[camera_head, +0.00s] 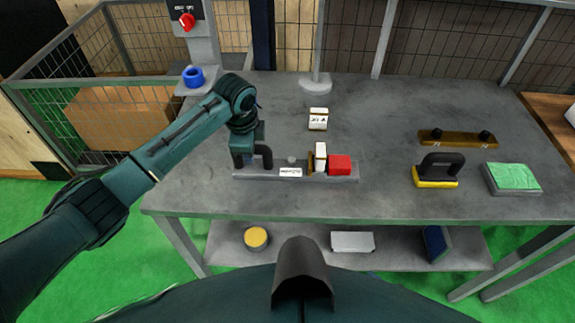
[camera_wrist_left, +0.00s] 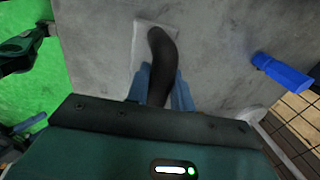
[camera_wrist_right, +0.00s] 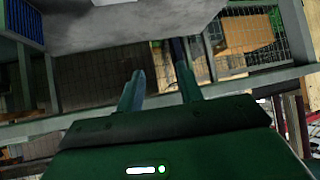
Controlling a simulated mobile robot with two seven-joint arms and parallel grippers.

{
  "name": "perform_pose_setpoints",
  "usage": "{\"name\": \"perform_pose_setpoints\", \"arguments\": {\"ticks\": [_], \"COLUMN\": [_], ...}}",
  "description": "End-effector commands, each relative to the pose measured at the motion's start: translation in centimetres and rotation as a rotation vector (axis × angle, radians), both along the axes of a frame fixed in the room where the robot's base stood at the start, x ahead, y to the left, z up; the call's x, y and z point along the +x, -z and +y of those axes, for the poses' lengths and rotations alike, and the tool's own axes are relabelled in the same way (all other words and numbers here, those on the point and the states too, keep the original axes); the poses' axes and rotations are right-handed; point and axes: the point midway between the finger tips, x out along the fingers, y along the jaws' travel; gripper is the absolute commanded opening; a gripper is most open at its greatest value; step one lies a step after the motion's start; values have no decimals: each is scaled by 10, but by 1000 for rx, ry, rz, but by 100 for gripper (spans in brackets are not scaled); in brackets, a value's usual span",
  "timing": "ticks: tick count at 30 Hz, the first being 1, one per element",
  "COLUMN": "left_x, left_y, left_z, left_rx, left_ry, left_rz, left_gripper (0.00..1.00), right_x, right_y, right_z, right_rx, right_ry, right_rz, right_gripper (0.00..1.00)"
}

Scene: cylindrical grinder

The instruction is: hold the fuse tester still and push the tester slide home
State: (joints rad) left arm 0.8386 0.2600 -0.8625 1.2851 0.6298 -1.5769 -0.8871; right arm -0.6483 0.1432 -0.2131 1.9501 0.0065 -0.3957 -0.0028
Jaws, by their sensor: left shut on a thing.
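The fuse tester (camera_head: 258,171) is a long, low grey base lying near the front of the table, with a white label. A dark upright handle (camera_head: 266,157) stands at its left end and also shows in the left wrist view (camera_wrist_left: 161,60). At its right end a red block (camera_head: 339,165), apparently the tester slide, sits beside a white upright block (camera_head: 320,157). My left gripper (camera_head: 250,158) is shut on the dark handle; its bluish fingers (camera_wrist_left: 160,92) lie either side of it. My right gripper (camera_wrist_right: 160,85) is open and empty, outside the head view.
A white block with dark markings (camera_head: 318,119) stands behind the tester. A yellow-based block with a black handle (camera_head: 436,173), a green pad (camera_head: 512,178) and a brown bar with black knobs (camera_head: 458,139) lie to the right. A blue ring (camera_head: 193,77) sits back left. Table between is clear.

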Motion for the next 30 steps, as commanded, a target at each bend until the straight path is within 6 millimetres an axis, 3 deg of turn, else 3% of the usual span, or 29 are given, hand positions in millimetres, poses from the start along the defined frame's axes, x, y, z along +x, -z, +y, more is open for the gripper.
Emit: {"name": "perform_pose_setpoints", "arguments": {"ticks": [11, 19, 24, 30], "left_x": [0, 0, 0, 0], "left_y": [0, -1, -1, -1], "left_z": [0, 0, 0, 0], "left_rx": [0, 0, 0, 0], "left_ry": [0, 0, 0, 0], "left_rz": [-1, -1, -1, -2], "left_gripper": [0, 0, 0, 0], "right_x": [0, 6, 46, 107], "right_y": [0, -4, -31, -86], "right_z": [0, 2, 26, 59], "right_rx": [0, 10, 93, 222], "right_ry": [0, -9, -82, -229], "right_rz": [0, -15, -123, -293], "right_gripper": [36, 14, 0, 0]}}
